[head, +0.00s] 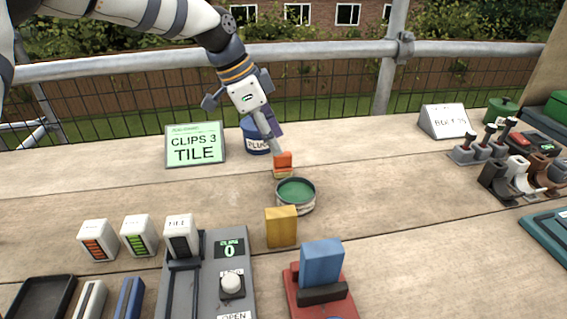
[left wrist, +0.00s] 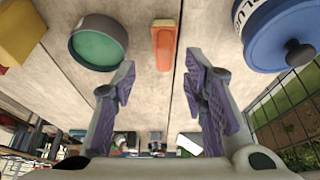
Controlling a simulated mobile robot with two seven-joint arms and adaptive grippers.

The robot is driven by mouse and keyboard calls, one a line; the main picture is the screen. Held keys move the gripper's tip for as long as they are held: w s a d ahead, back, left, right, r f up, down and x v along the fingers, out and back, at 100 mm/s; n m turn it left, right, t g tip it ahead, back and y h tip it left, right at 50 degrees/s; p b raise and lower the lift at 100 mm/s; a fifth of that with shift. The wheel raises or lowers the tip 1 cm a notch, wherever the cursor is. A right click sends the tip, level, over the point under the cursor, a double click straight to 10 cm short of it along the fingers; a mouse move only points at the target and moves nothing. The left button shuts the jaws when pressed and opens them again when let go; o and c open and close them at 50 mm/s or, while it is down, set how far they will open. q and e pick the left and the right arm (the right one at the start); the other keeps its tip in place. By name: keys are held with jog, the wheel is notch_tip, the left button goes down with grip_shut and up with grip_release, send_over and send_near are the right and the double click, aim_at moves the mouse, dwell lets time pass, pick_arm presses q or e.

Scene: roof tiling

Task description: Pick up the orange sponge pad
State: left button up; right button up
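The orange sponge pad (head: 283,159) sits on the wooden boards just behind a round tin with a green top (head: 296,194). It has a paler yellow layer along one side. In the left wrist view the pad (left wrist: 163,47) lies ahead of the fingertips, roughly midway between them. My left gripper (head: 274,142) reaches down from behind the pad, its tip close above it in the head view. In the left wrist view the gripper (left wrist: 160,78) is open, with nothing between its fingers. I cannot tell whether a finger touches the pad. My right gripper is not in view.
A blue lidded pot (head: 256,137) stands just behind the left gripper, and the green-topped tin is close in front. A yellow block (head: 281,227) and a blue block (head: 321,263) are nearer. A sign (head: 195,144) stands left. The boards right of the pad are clear.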

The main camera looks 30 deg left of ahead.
pick_arm(q)
jog(key=x, duration=0.5)
jog(key=shift+w+d+f, duration=0.1)
jog(key=shift+w+f, duration=0.15)
jog(key=shift+w, duration=0.2)
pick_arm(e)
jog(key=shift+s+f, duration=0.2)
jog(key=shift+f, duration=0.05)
pick_arm(q)
jog(key=shift+r, duration=0.1)
jog(key=shift+c, duration=0.6)
grip_shut()
notch_tip(320, 180, up, 4)
jog(key=shift+s+f, duration=0.1)
jog(key=shift+s, duration=0.05)
jog(key=s+d+r, duration=0.2)
jog(key=s+r, duration=0.2)
jog(key=s, duration=0.2)
jog(key=s+d+r+p, duration=0.1)
jog(key=s+d+r, duration=0.2)
jog(key=s+r, duration=0.2)
jog(key=shift+s+d+p, duration=0.3)
jog(key=shift+s+d, duration=0.05)
jog(key=shift+s, duration=0.45)
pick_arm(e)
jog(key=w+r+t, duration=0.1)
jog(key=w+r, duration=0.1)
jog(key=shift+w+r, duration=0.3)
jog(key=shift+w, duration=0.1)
